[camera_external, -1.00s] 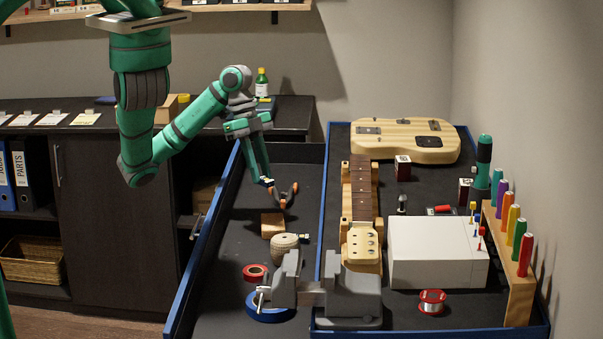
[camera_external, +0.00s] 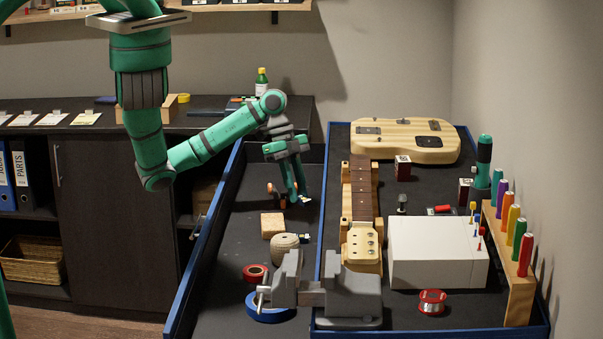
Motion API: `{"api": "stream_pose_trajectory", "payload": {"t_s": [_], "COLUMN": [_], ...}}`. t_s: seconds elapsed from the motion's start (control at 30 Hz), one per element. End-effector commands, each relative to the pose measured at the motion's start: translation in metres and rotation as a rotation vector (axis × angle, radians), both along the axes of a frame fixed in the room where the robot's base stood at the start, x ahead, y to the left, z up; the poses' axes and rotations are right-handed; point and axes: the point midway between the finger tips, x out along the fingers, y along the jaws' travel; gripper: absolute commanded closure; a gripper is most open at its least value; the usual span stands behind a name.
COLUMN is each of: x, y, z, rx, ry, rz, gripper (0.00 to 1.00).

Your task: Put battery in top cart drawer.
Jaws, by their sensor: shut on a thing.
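My gripper (camera_external: 301,198) points down over the right part of the open drawer (camera_external: 225,262), the blue-edged, dark-lined tray at the left of the cart. It is shut on a small, pale thing at its fingertips, most likely the battery (camera_external: 305,199); the fingers hide much of it and its markings are too small to read. The fingertips are low in the drawer, close to its right side by the cart top. I cannot tell whether the held thing touches the drawer floor.
In the drawer are orange-handled pliers (camera_external: 270,188), partly behind my fingers, a wooden block (camera_external: 272,224), a round pale object (camera_external: 285,245) and tape rolls (camera_external: 268,308). A grey vise (camera_external: 350,297) stands at the front. The guitar neck (camera_external: 361,190) lies on the cart top.

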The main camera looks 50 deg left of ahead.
Motion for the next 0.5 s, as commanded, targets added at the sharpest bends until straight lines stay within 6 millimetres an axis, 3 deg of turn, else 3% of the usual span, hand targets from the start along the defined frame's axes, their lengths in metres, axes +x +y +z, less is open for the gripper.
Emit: {"api": "stream_pose_trajectory", "payload": {"t_s": [0.3, 0.5], "x": [0.015, 0.015], "y": [-0.001, -0.001], "z": [-0.018, -0.044], "rx": [0.000, 0.000], "ry": [0.001, 0.002], "rz": [0.000, 0.000], "gripper": [1.00, 1.00]}}
